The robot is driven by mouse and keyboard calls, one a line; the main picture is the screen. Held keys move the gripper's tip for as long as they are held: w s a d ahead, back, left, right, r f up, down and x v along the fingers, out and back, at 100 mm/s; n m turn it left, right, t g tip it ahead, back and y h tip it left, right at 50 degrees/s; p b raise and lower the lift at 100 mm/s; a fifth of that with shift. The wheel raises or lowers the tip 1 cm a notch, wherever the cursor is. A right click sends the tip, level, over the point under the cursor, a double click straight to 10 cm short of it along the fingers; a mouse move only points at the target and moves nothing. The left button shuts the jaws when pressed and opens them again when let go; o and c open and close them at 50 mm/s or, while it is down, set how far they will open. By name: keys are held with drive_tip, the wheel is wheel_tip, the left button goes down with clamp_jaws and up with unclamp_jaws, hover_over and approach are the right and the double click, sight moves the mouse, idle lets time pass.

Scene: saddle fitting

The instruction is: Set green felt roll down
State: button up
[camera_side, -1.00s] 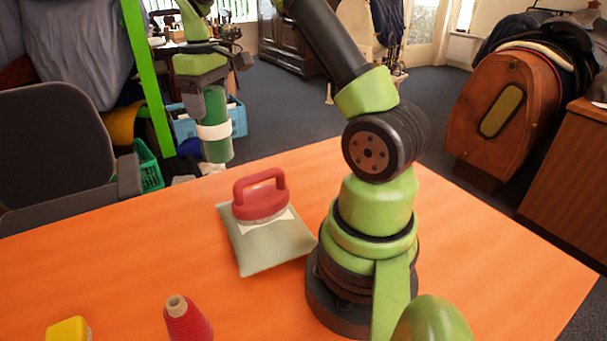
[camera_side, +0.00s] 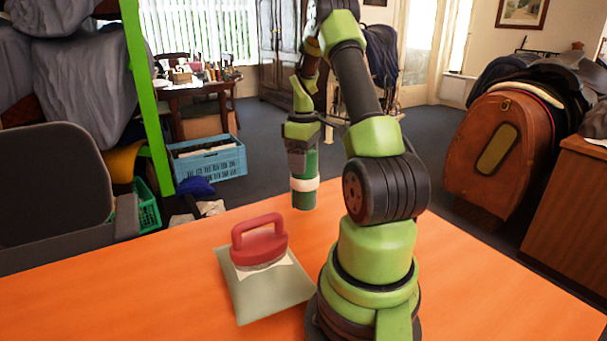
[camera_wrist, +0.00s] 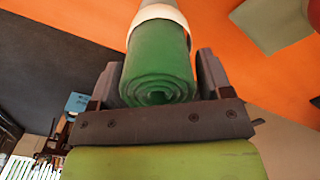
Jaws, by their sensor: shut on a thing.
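The green felt roll (camera_side: 304,196) has a white band around it and hangs upright below my gripper (camera_side: 303,160) in the side view. It is near the far edge of the orange table (camera_side: 150,270); whether its lower end touches the table I cannot tell. In the wrist view the felt roll (camera_wrist: 158,65) shows its coiled end, between the two dark jaws of my gripper (camera_wrist: 160,85), which are shut on it.
A red-handled tool (camera_side: 259,243) sits on a grey-green cushion (camera_side: 262,295) on the table, nearer the camera than the roll. The table left of the cushion is clear. A blue crate (camera_side: 207,163) stands on the floor beyond the table.

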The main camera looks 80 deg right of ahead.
drive_tip(key=shift+f, duration=1.75)
drive_tip(key=o, duration=1.2)
wheel_tip(320, 180, up, 12)
drive_tip(key=shift+r, duration=0.1)
drive_tip(key=w+a+r+t+h, duration=0.1)
drive_tip(key=w+a+r, duration=0.2)
drive_tip(key=a, duration=0.3)
drive_tip(key=w+a+r+t, duration=0.1)
drive_tip(key=w+a+r, duration=0.25)
drive_tip(key=a, duration=0.25)
drive_tip(key=s+a+m+t+y, duration=0.1)
drive_tip(key=s+a, duration=0.2)
drive_tip(key=a, duration=0.4)
drive_tip(key=s+a+r+m+t+y, duration=0.1)
drive_tip(key=s+a+t, duration=0.1)
drive_tip(key=a, duration=0.5)
drive_tip(key=s+a+r+t+y, duration=0.1)
drive_tip(key=s+a+t, duration=0.1)
drive_tip(key=a, duration=0.5)
drive_tip(key=shift+s+a+m, duration=0.15)
drive_tip(key=shift+s+m, duration=0.25)
drive_tip(key=shift+s, duration=0.5)
